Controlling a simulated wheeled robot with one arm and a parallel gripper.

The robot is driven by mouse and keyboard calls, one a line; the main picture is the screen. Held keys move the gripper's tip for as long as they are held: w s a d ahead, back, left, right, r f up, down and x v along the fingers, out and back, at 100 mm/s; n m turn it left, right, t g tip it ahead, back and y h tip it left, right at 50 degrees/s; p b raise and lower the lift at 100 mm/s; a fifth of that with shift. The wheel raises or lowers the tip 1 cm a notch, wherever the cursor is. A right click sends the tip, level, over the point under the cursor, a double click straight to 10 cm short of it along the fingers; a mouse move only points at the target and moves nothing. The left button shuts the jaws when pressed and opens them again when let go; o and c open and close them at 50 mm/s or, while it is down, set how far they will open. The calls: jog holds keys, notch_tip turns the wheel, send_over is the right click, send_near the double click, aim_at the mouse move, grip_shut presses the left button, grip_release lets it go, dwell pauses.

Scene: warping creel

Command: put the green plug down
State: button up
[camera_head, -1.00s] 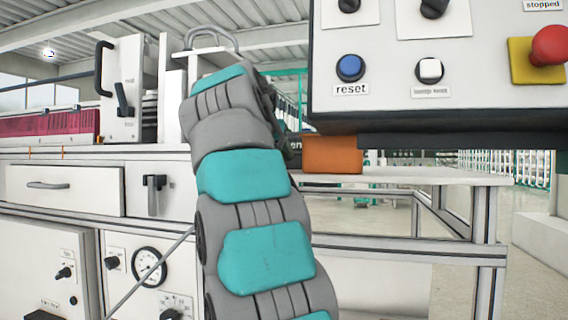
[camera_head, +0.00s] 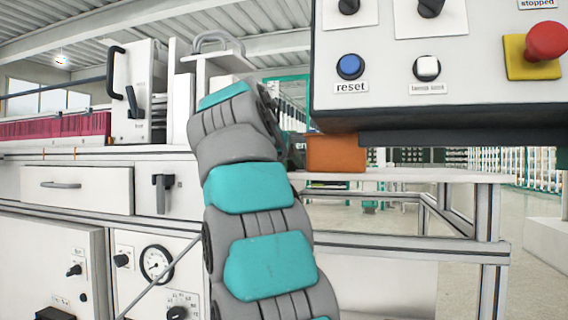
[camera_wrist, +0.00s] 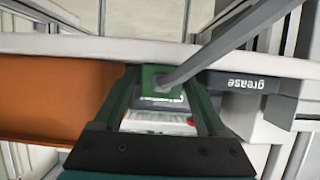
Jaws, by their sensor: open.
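In the wrist view my gripper (camera_wrist: 163,76) is open, with one dark green finger on each side. A small green block, which looks like the green plug (camera_wrist: 152,79), shows between the fingertips. A grey bar crosses its right part and runs up to the right. I cannot tell whether the fingers touch the block or what it rests on. In the head view my arm hides the gripper and the plug.
An orange bin (camera_wrist: 50,95) lies close left of my gripper; it also shows in the head view (camera_head: 336,154). A label reading "grease" (camera_wrist: 250,83) is on the right. A control box (camera_head: 440,75) with buttons overhangs the bench (camera_head: 400,174).

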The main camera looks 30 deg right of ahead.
jog(key=shift+r, duration=0.15)
jog(key=v, duration=1.2)
